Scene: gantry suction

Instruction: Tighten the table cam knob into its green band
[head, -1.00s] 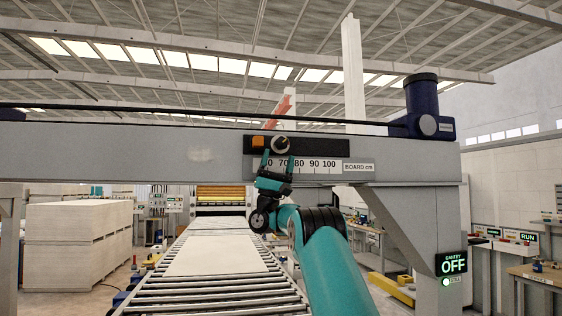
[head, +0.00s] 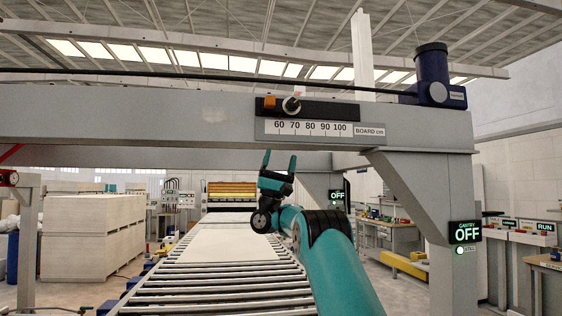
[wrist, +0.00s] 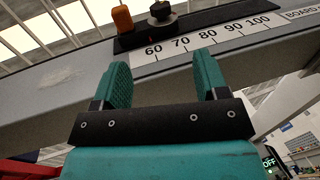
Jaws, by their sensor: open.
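The wrist view shows the knob (wrist: 161,12) and the orange block (wrist: 122,18) beyond my fingers. My gripper (head: 279,157) is open and empty, its two teal fingers pointing up, below the scale and apart from the knob. In the wrist view my gripper (wrist: 162,65) has a clear gap between the fingers. I see no green band and no label naming a table cam knob, so I cannot tell whether this is it.
The grey gantry beam (head: 150,118) crosses above a roller conveyor (head: 215,285) with a pale board (head: 225,248). The gantry display (head: 465,233) reads OFF. Stacked boards (head: 75,250) stand left; benches stand right.

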